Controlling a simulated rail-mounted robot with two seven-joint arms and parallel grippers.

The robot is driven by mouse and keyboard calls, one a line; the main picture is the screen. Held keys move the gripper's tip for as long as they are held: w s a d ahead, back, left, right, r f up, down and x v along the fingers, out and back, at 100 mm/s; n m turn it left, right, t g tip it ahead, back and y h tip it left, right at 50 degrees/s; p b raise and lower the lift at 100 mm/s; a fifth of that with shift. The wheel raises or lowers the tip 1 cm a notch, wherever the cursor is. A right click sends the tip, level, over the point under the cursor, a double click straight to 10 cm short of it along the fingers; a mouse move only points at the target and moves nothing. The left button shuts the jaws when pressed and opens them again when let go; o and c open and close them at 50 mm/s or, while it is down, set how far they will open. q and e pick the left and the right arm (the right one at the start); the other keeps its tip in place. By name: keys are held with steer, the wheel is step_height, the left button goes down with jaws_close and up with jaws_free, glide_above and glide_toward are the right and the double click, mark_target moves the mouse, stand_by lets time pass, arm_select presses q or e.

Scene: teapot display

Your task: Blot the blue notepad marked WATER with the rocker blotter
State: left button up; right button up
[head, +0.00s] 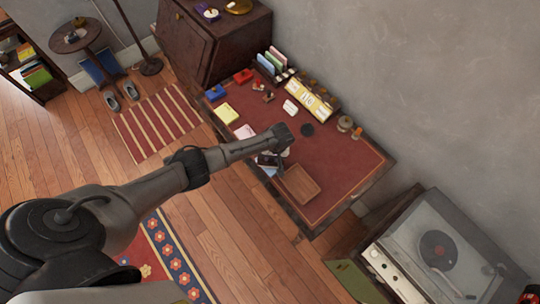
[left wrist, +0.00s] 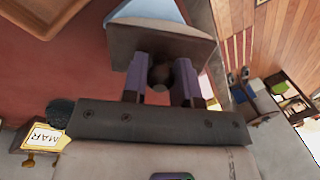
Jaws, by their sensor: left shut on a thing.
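The rocker blotter (left wrist: 160,44) is a dark brown block with a round knob, in the left wrist view. My left gripper (left wrist: 161,78) is shut on the knob, with a purple finger on each side. In the head view my left gripper (head: 279,155) is over the front part of the red-topped desk. A pale blue pad (left wrist: 148,10), probably the blue notepad, shows just beyond the blotter; its marking is hidden. In the head view only a bluish edge (head: 269,171) of it shows. I cannot tell whether the blotter touches it. My right gripper is not in view.
A brown wooden tray (head: 299,187) lies right of the gripper. Yellow (head: 227,114) and pinkish (head: 244,132) pads lie to the left. A calendar (head: 312,101), a black disc (head: 307,130) and small pots (head: 345,123) stand behind. A record player (head: 440,250) is at right.

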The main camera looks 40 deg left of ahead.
arm_select(q)
steer(key=shift+d, duration=0.1)
stand_by(0.3)
steer(key=shift+p, duration=0.3)
steer(key=shift+s+a+t+h+p, duration=0.3)
steer(key=shift+a+t+h+p, duration=0.2)
steer(key=shift+h+p, duration=0.2)
steer(key=shift+s+f, duration=0.1)
steer(key=shift+f, duration=0.05)
